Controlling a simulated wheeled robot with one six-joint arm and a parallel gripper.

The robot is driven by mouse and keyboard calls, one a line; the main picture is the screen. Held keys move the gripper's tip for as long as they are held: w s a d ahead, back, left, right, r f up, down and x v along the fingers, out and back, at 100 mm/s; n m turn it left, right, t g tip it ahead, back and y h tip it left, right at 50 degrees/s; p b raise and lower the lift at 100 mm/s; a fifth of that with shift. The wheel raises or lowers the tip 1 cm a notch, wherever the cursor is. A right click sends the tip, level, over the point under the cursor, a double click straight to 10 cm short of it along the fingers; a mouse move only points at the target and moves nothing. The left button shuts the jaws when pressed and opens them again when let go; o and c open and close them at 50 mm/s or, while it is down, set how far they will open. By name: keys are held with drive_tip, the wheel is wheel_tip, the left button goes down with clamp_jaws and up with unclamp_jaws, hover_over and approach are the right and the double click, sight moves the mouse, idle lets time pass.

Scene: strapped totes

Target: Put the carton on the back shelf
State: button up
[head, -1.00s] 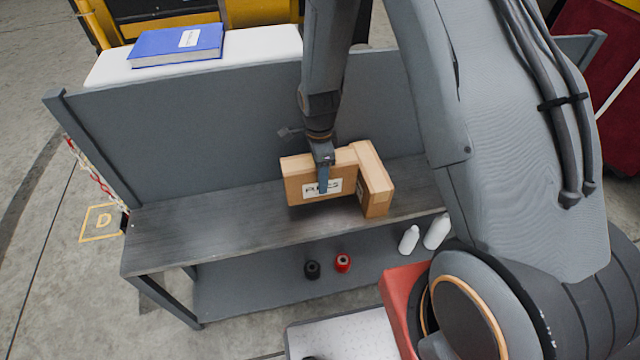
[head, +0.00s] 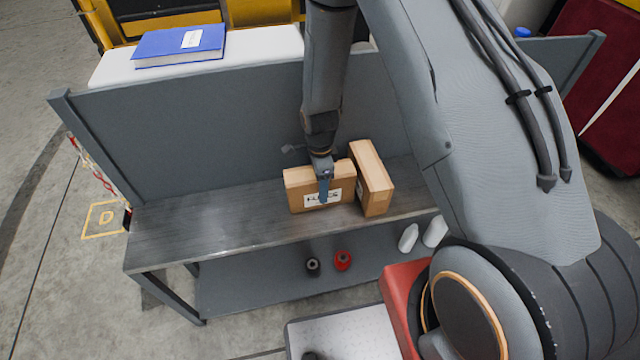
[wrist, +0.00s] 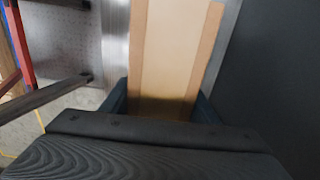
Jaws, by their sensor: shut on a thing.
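A brown carton (head: 297,190) with a white label stands at the middle of the grey bench top. My gripper (head: 323,190) comes down from above and is shut on it; one finger lies over its front face by the label. The wrist view shows the carton's taped top (wrist: 175,50) between the two fingers (wrist: 162,108). The carton's lower edge is at or very close to the bench; I cannot tell if it touches. A second, similar carton (head: 372,180) stands upright close on its right, with a narrow gap at the top.
The bench (head: 190,228) has a tall grey back panel (head: 200,130) and free room on the left. Behind it, a white surface (head: 270,48) bears a blue binder (head: 180,45). Black and red spools (head: 343,261) and white bottles (head: 408,238) are on the lower shelf.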

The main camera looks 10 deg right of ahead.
drive_tip(key=shift+f, duration=0.1)
drive_tip(key=o, duration=1.8)
drive_tip(key=shift+o, duration=0.2)
wheel_tip(320, 180, up, 12)
drive_tip(key=b, duration=0.3)
drive_tip(key=s+d+r+n, duration=0.3)
drive_tip(key=s+r+n, duration=0.3)
drive_tip(key=s+n, duration=0.1)
drive_tip(key=s+d+r+n+t, duration=0.1)
drive_tip(key=s+d+r+n, duration=0.3)
drive_tip(key=s+r+n, duration=0.3)
drive_tip(key=shift+s+r+n, duration=0.25)
drive_tip(key=shift+s+n, duration=0.3)
drive_tip(key=shift+n, duration=1.25)
